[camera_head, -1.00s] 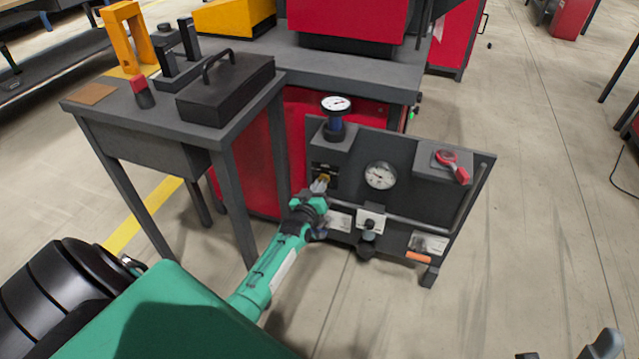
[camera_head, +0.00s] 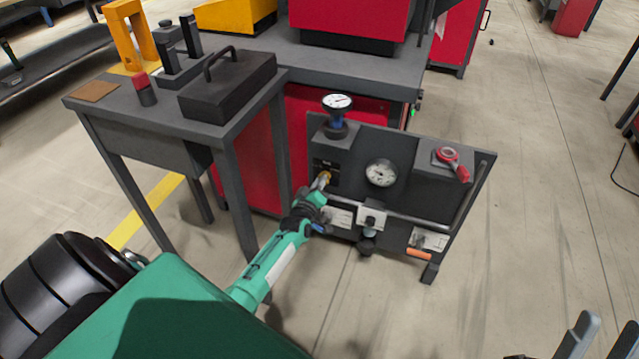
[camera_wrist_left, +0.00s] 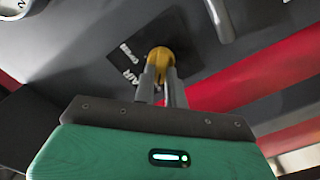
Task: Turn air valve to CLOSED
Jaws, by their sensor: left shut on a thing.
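A small brass-yellow knob (camera_head: 325,175) sticks out of a black label plate on the left part of the dark panel (camera_head: 405,150). It also shows in the left wrist view (camera_wrist_left: 161,56), with the label's text partly hidden. My left gripper (camera_head: 321,183) is shut on this knob, with a finger on either side in the left wrist view (camera_wrist_left: 161,84). My right gripper (camera_head: 603,336) is open and empty at the lower right.
A round gauge (camera_head: 380,173) is mid-panel and another gauge (camera_head: 338,102) stands above the knob. A rail (camera_head: 400,222) crosses below. A side table (camera_head: 120,112) with a black lidded box (camera_head: 228,88) stands at left.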

